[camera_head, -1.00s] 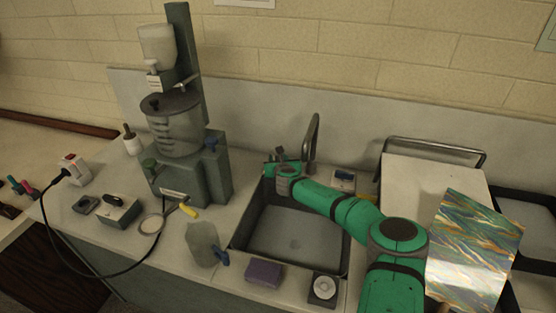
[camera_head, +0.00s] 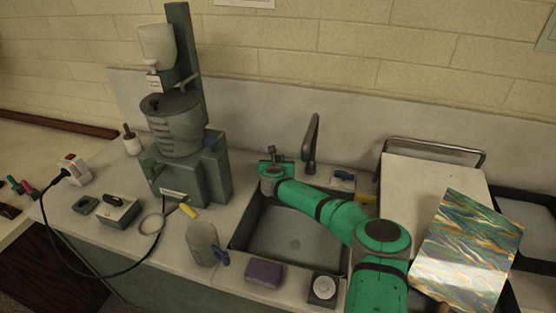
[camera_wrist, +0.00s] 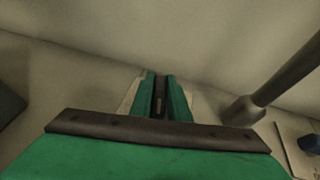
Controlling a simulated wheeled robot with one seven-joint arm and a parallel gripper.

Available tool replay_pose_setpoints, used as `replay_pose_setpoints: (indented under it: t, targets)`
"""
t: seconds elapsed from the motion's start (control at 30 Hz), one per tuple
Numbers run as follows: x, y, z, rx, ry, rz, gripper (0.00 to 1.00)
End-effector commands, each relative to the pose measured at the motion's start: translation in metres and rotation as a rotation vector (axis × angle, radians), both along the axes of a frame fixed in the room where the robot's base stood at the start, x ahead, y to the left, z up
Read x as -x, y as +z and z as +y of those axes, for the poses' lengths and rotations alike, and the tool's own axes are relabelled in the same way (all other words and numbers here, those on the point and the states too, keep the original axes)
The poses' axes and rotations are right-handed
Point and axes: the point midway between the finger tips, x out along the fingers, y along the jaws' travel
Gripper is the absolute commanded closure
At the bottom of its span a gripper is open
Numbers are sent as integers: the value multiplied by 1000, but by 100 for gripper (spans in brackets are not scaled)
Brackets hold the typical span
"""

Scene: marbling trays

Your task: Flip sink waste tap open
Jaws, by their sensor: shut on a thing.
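My gripper (camera_head: 271,158) is at the back left corner of the sink (camera_head: 240,232), left of the grey curved faucet (camera_head: 312,145). In the wrist view its two green fingers (camera_wrist: 160,92) are closed around a narrow dark piece, which looks like the lever of the sink waste tap (camera_wrist: 159,104). Most of that tap is hidden by the fingers; a pale plate edge shows beside them. The faucet's base and spout show to the right in the wrist view, apart from the fingers.
A small blue-handled fitting on a white plate (camera_head: 343,179) is right of the faucet. My forearm crosses the sink's right side. A marbled sheet (camera_head: 468,245) lies at right.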

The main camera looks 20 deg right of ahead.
Motion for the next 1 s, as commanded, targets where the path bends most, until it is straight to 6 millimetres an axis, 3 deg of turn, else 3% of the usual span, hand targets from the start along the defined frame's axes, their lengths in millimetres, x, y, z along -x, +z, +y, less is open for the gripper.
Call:
replay_pose_setpoints:
  t: [0.3,0.7,0.73,0.8,1.0]
  targets:
    - [0,0,0,-2,-197,-1,100]
    - [2,0,-3,-1,-223,0,100]
    - [2,0,-3,-1,-223,0,77]
    - [2,0,-3,0,-223,0,66]
    - [2,0,-3,0,-222,0,66]
